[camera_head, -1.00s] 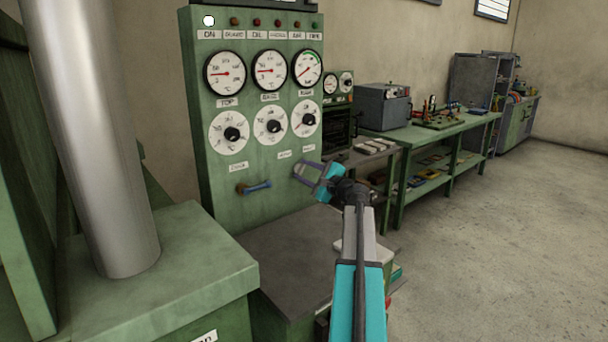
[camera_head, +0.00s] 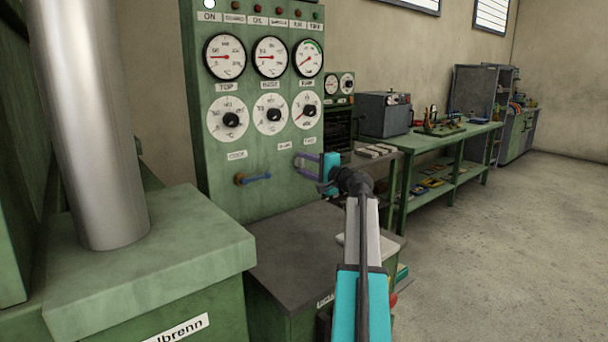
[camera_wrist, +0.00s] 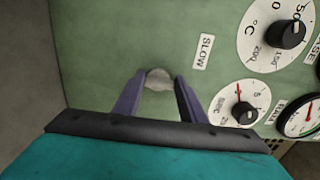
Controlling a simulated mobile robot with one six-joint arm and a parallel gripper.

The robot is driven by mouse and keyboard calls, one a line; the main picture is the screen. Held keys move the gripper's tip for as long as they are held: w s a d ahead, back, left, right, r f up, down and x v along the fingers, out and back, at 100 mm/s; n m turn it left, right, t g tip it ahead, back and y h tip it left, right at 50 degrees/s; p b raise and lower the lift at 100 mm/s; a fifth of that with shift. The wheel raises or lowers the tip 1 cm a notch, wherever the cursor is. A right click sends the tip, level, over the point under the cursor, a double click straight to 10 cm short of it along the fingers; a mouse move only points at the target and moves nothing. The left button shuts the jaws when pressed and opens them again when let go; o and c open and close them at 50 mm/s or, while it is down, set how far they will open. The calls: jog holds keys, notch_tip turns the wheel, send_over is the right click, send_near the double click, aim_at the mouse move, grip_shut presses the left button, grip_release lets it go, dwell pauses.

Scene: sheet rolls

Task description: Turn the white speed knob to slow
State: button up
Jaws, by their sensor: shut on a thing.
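The white speed knob (camera_wrist: 158,79) is a small pale round knob on the green panel (camera_wrist: 110,60). In the wrist view it sits between the fingertips of my gripper (camera_wrist: 157,84), and the fingers are shut on it from both sides. In the head view my gripper (camera_head: 300,162) is at the panel's lower right, below the small labels, and hides most of the knob. A SLOW label (camera_wrist: 203,51) is beside the knob in the wrist view. I cannot make out a pointer mark on the knob.
Dials with black knobs (camera_head: 273,115) and round gauges (camera_head: 270,57) fill the panel above. A dark-topped cabinet (camera_head: 300,235) stands below, and a steel column (camera_head: 95,120) is at left. Open floor lies right.

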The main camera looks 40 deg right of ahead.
jog(key=n+b, duration=0.4)
jog(key=b, duration=0.1)
jog(key=shift+w+f+n, duration=0.1)
jog(key=shift+f+n, duration=0.1)
jog(key=shift+n, duration=0.1)
jog(key=n+b, duration=0.3)
jog(key=shift+r+b, duration=0.2)
jog(key=shift+b, duration=0.2)
jog(key=o, duration=1.1)
jog(key=shift+c, duration=0.2)
jog(key=shift+f+n, duration=0.1)
jog(key=shift+n, duration=0.2)
jog(key=shift+s+a, duration=0.1)
jog(key=shift+s, duration=0.55)
jog(key=s+a+p, duration=0.1)
jog(key=s, duration=1.1)
jog(key=shift+s+a+p, duration=0.15)
jog(key=shift+s+p, duration=0.05)
jog(key=shift+p, duration=0.2)
